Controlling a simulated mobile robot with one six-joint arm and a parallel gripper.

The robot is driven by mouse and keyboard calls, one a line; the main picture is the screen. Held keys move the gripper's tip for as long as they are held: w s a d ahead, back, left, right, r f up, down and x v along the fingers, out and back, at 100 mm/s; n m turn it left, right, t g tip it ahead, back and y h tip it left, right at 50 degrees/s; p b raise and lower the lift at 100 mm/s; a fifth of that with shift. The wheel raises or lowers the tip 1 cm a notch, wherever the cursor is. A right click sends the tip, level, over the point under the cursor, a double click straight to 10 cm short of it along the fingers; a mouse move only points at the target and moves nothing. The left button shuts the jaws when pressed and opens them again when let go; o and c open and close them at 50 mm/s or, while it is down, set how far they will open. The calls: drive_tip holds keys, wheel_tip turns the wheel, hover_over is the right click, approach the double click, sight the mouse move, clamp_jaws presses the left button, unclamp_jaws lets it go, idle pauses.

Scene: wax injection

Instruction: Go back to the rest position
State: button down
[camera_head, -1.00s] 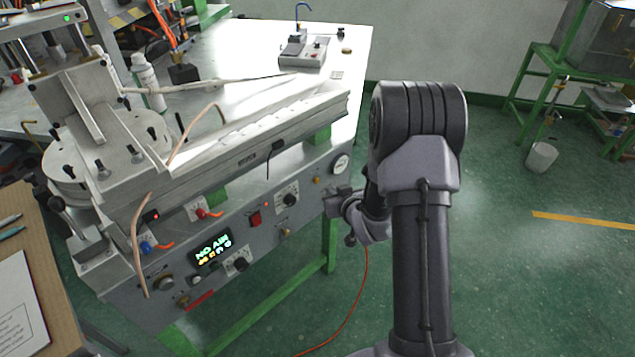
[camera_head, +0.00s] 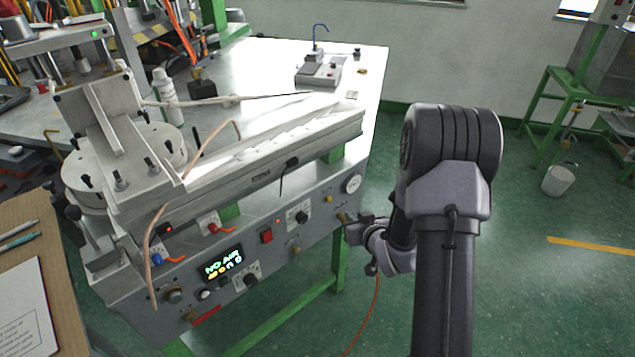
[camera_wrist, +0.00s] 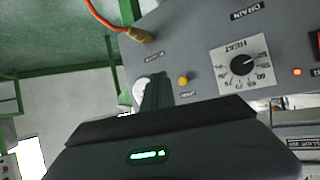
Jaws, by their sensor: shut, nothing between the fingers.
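My gripper (camera_head: 352,228) is at the right end of the wax machine's grey front panel (camera_head: 325,215), just below the round gauge. In the head view it is small and partly hidden by my own arm. In the wrist view the gripper's dark body with a green light fills the bottom, and its fingers (camera_wrist: 156,90) stand up close together, shut and empty. Whether they touch the panel I cannot tell. My arm is folded, with its big elbow joint upright at the right of the head view.
The wax machine (camera_head: 240,165) stands on a green-framed bench at the left. An orange hose (camera_head: 376,300) hangs below the panel near my gripper. A white bucket (camera_head: 559,180) and green stand (camera_head: 550,110) are far right. Open green floor lies right of my arm.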

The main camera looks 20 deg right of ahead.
drive_tip(key=s+a+r+m+g+h, duration=0.1)
drive_tip(key=s+a+r, duration=0.1)
drive_tip(key=r, duration=0.6)
drive_tip(key=s+a+r+m+g+h, duration=0.1)
drive_tip(key=s+a+r+g, duration=0.15)
drive_tip(key=r, duration=0.55)
drive_tip(key=s+a+r+g+y, duration=0.1)
drive_tip(key=s+a+r, duration=0.3)
drive_tip(key=s+a, duration=0.4)
drive_tip(key=s+a+r+m+g+y, duration=0.1)
drive_tip(key=s+a, duration=0.7)
drive_tip(key=s, duration=0.8)
wheel_tip(320, 180, up, 4)
drive_tip(key=g+y, duration=0.1)
drive_tip(key=y, duration=0.1)
drive_tip(key=shift+s+a+f+y, duration=0.2)
drive_tip(key=shift+s+y, duration=0.05)
drive_tip(key=shift+y, duration=0.05)
